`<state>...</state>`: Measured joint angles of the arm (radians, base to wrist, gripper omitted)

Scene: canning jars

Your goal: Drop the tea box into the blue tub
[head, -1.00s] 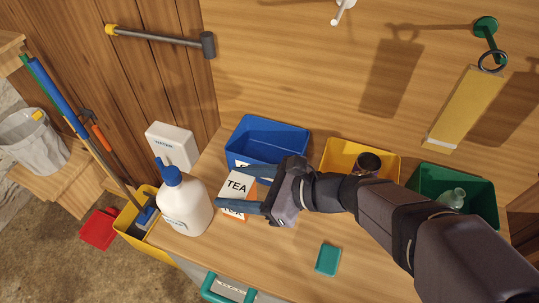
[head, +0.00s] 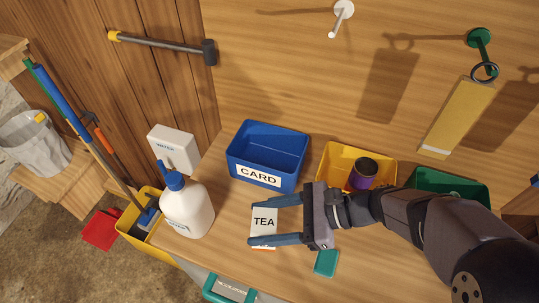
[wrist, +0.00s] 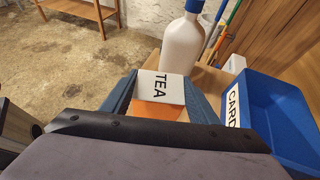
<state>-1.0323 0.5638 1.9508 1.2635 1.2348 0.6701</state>
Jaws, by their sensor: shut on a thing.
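The tea box (head: 264,223) is white with an orange part and the word TEA. My gripper (head: 276,220) is shut on it, one blue-grey finger along each side. The box also shows between the fingers in the wrist view (wrist: 161,90). I cannot tell whether it touches the bench. The blue tub (head: 271,146), labelled CARD, stands behind the gripper and looks empty inside. In the wrist view the blue tub (wrist: 285,105) is to the right of the gripper.
A white bottle with a blue cap (head: 187,207) stands left of the gripper. A yellow tub (head: 335,163) holding a purple jar (head: 362,174) and a green tub (head: 425,180) stand right of the blue tub. A teal block (head: 326,262) lies near the bench front.

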